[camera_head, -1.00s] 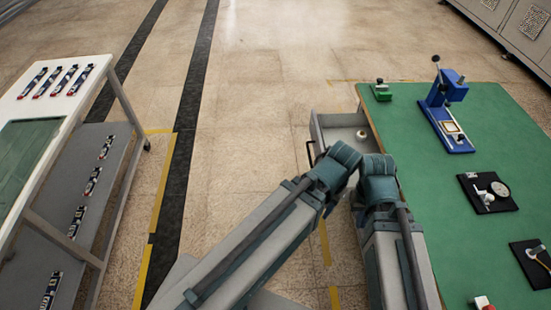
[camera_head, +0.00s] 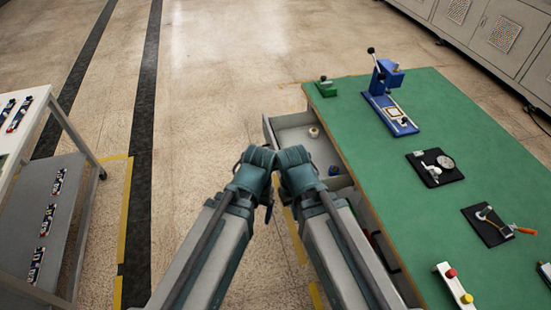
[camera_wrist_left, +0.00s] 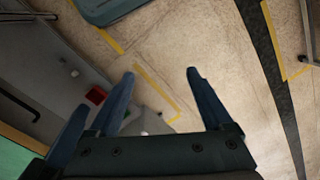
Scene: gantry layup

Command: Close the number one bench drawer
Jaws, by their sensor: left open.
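The green-topped bench (camera_head: 440,150) stands at the right. A grey drawer (camera_head: 290,121) stands pulled out from its left side near the far end, with a small round object (camera_head: 313,132) inside. Number labels are not readable. My left gripper (camera_head: 268,203) is mostly hidden under its wrist, beside the drawer's near side; contact cannot be told. In the left wrist view my left gripper (camera_wrist_left: 160,73) is open and empty, with floor between its fingers. My right gripper is hidden.
A blue press (camera_head: 388,95) and gauge fixtures stand on the bench. A rack (camera_head: 50,200) stands at the left. Floor between rack and bench is clear.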

